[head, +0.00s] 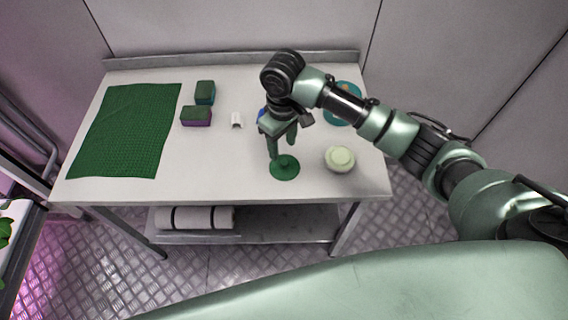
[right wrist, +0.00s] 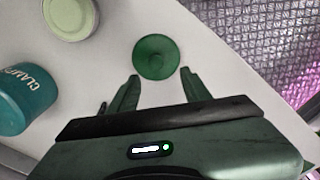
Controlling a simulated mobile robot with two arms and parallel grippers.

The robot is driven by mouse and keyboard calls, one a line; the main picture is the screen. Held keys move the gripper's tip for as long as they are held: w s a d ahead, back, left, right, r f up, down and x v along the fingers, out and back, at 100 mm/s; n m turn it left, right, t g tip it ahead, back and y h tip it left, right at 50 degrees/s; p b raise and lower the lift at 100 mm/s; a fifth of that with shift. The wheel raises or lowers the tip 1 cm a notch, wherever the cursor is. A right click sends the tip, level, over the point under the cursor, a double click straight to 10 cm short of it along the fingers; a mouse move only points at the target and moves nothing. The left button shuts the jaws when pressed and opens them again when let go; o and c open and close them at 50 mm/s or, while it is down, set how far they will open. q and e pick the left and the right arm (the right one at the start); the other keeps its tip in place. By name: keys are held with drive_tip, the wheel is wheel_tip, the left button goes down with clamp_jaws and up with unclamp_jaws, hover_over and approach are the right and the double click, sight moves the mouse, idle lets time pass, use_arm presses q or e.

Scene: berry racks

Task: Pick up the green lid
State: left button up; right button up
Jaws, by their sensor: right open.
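The green lid (head: 285,168) is a round dark green disc with a small knob, lying flat on the white table near its front edge. In the right wrist view the lid (right wrist: 156,57) is just beyond the fingertips, centred between them. My right gripper (head: 283,150) is above the table at the lid, fingers pointing down. Its fingers are apart and empty in the right wrist view (right wrist: 160,78). Whether a fingertip touches the lid cannot be told. My left gripper is not in view.
A pale round container (head: 340,159) stands right of the lid. A teal container (right wrist: 22,98) with lettering is at the wrist view's left. A green mat (head: 128,130), two sponge-like blocks (head: 205,92) (head: 196,116) and a small white item (head: 237,120) lie leftward.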

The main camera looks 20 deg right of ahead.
sight(285, 161)
drive_tip(key=shift+w+d+r, duration=0.1)
drive_tip(key=shift+w+d, duration=0.1)
drive_tip(key=shift+d, duration=0.1)
drive_tip(key=shift+f, duration=0.3)
drive_tip(key=f+p, duration=0.1)
drive_tip(key=f, duration=0.2)
drive_tip(key=f+p, duration=0.1)
drive_tip(key=f, duration=0.2)
drive_tip(key=shift+s+d+f, duration=0.1)
drive_tip(key=shift+s+f, duration=0.05)
drive_tip(key=shift+s, duration=0.05)
drive_tip(key=shift+f, duration=0.3)
clamp_jaws()
